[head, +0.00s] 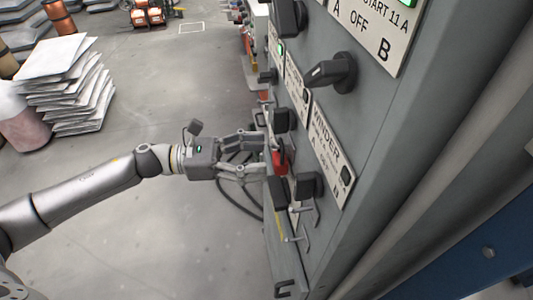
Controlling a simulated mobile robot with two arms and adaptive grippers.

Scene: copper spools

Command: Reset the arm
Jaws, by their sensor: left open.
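My left arm (85,188) reaches in from the left. Its gripper (262,155) is open, with its fingers pointing right at the face of a grey control cabinet (375,130). The fingertips are close to a red handle (278,158) and dark knobs on the panel. I cannot tell whether they touch. No held object shows between the fingers. My right gripper is not in view.
The cabinet carries several black rotary knobs (333,73) and labelled plates (330,150). A stack of white sheets or bags (68,85) stands at the upper left. Grey floor (150,250) is clear below my arm. A blue surface (470,255) is at the lower right.

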